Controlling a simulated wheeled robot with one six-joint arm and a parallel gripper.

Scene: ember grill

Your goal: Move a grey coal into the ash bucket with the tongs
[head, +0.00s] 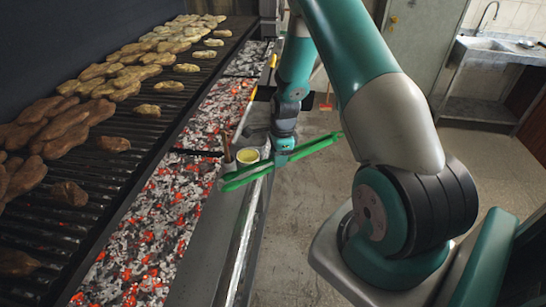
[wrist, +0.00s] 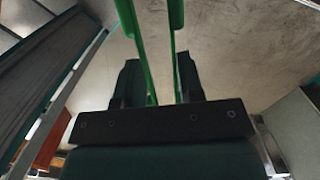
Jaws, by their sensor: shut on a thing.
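My gripper (head: 284,157) is shut on the green tongs (head: 248,174), above the metal ledge beside the grill. One end of the tongs points left toward the coal bed (head: 148,232); the other points right over the floor. In the wrist view, the two green arms of the tongs (wrist: 178,18) pass between the dark fingers of my gripper (wrist: 160,80) with a gap between them. No coal shows in the tongs. Grey coals lie mixed with glowing red ones in the long bed. I cannot make out an ash bucket in either view.
Food lies on the black grate (head: 130,135) left of the coals. A small pot with yellow contents (head: 247,156) and a cup with a brown handle (head: 228,166) stand close to the tongs. A red dustpan (head: 326,106) is on the floor. A sink (head: 490,47) is at far right.

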